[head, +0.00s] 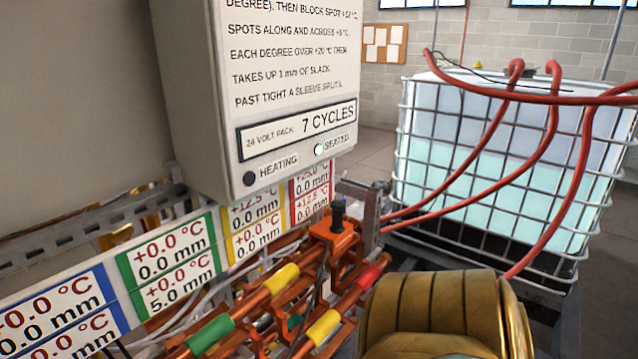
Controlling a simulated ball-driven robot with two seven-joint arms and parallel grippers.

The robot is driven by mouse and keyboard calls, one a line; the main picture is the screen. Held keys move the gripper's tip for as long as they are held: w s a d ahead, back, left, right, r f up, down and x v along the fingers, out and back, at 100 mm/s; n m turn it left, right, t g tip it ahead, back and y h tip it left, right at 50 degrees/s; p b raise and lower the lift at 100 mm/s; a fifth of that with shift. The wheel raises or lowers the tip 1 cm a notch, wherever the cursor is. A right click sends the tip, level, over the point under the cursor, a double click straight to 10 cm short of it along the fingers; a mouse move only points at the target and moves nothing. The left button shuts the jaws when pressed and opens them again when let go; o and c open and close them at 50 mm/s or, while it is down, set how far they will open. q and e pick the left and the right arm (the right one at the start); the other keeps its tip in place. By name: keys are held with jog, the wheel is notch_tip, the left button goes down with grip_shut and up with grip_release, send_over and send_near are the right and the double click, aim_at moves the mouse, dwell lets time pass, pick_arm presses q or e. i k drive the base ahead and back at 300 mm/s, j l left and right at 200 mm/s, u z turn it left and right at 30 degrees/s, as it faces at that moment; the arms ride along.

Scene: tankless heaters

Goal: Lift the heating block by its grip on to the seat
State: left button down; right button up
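An orange metal block (336,239) with a black upright grip (338,212) stands at the right end of the copper pipework, below the grey control box. It looks like the heating block. The block appears to rest on its mount, but the seat under it cannot be made out. On the box, the SEATED lamp (318,149) glows pale green and the HEATING lamp (249,178) is dark. Neither of my grippers can be seen, and nothing is seen holding the grip.
Copper pipes with coloured sleeves, one yellow (281,278) and one red (374,270), run below the block. Display panels (168,251) line the left. The grey control box (285,100) overhangs the pipes. A caged water tank (480,160) with red hoses stands right. A gold ribbed part fills the bottom right.

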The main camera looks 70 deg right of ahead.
aim_at(340, 233)
jog(key=z, duration=2.15)
